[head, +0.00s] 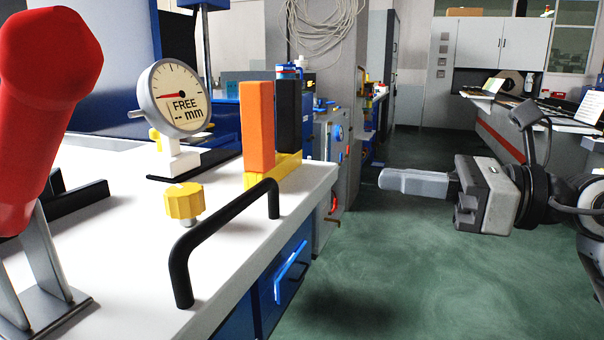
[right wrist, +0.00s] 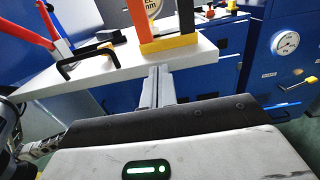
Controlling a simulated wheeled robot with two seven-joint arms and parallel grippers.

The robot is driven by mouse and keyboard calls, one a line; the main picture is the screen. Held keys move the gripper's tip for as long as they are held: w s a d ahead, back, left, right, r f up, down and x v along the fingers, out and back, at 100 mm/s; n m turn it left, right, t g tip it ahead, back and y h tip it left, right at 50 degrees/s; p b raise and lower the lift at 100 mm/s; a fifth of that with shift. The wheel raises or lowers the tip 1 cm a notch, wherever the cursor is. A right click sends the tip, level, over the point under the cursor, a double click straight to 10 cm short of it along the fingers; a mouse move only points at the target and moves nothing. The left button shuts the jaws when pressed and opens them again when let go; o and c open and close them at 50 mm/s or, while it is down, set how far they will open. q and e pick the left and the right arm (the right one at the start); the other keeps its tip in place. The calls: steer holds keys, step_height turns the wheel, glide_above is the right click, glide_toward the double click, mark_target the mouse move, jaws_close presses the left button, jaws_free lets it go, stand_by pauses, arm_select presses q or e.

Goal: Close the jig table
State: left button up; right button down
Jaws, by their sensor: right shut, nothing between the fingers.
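The jig table (head: 225,225) is a white slab at the left of the head view. Its black bar handle (head: 222,225) stands along the front edge. A dial gauge reading FREE -- mm (head: 178,95), a yellow knob (head: 183,201), an orange block (head: 257,125) and a black block (head: 288,115) on a yellow base stand on it. A large red-gripped lever (head: 40,110) rises at the far left. My right gripper (head: 385,180) is shut and empty, to the right of the table and apart from the handle. In the right wrist view the table edge (right wrist: 200,58) lies beyond my fingers (right wrist: 158,80). My left gripper is not in view.
Blue drawers (head: 285,275) with a blue handle sit under the table. A pressure gauge (right wrist: 287,43) shows on a blue cabinet in the right wrist view. The green floor (head: 400,280) is clear around my right gripper. A bench (head: 560,115) stands at the back right.

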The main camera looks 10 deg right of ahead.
mark_target(280, 164)
steer(key=p+x, duration=0.3)
steer(key=x, duration=0.8)
steer(key=shift+a+r, duration=0.15)
steer(key=shift+w+a, duration=0.4)
steer(key=shift+a, duration=0.1)
steer(key=shift+w, duration=0.15)
